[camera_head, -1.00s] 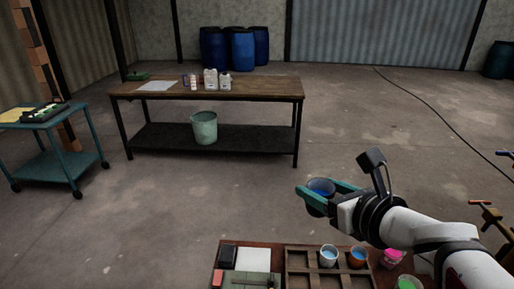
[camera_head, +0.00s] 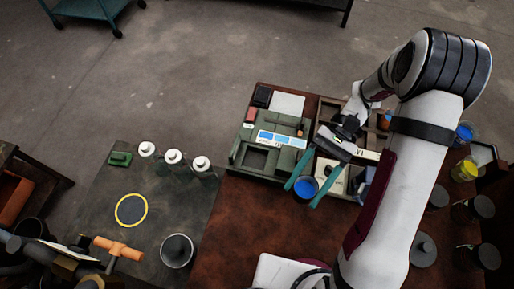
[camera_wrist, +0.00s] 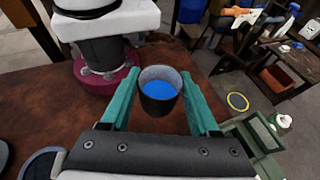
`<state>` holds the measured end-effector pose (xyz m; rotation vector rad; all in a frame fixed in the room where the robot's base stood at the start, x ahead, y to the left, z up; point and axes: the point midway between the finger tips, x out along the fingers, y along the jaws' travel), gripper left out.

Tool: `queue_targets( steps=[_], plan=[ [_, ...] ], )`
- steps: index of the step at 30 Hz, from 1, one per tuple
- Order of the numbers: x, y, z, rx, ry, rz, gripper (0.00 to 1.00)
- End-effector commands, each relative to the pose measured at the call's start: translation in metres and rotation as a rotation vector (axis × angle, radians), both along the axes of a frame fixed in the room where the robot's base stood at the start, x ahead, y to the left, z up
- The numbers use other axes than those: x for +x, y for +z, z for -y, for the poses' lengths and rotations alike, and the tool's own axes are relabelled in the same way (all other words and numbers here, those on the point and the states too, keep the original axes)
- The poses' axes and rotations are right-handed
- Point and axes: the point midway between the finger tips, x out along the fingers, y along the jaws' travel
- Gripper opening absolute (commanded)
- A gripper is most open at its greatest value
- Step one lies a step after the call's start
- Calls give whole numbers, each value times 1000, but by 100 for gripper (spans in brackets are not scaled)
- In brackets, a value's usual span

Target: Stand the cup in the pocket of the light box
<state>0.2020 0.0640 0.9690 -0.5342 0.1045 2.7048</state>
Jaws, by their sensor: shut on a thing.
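A dark cup (camera_head: 305,188) with blue liquid inside is held between the teal fingers of my gripper (camera_head: 299,198). In the wrist view the cup (camera_wrist: 158,96) is upright or nearly so, gripped on both sides by the fingers (camera_wrist: 160,78). The light box (camera_head: 240,178) is a green case with a strip of blue swatches (camera_head: 280,138) and a square dark pocket (camera_head: 254,158). The pocket looks empty. The cup is to the right of the pocket and a little nearer, beside the case's lower right corner. The case's edge also shows in the wrist view (camera_wrist: 248,135).
A wooden divided crate (camera_head: 325,107), partly hidden by my arm, is right of the light box. White bottles (camera_head: 173,158) and a yellow ring (camera_head: 131,210) are on the dark bench at left. Brown tabletop (camera_head: 235,225) is clear below the light box. Paint cups (camera_head: 464,171) stand at right.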

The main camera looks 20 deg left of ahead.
Motion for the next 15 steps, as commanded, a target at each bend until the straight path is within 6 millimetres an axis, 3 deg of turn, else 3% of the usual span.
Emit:
queue_targets(
  steps=[7, 15],
  plan=[
    [-12, -12, 44, 1, 807, -1, 5],
    [23, -4, 71, 4, 1630, 1, 5]
  ],
)
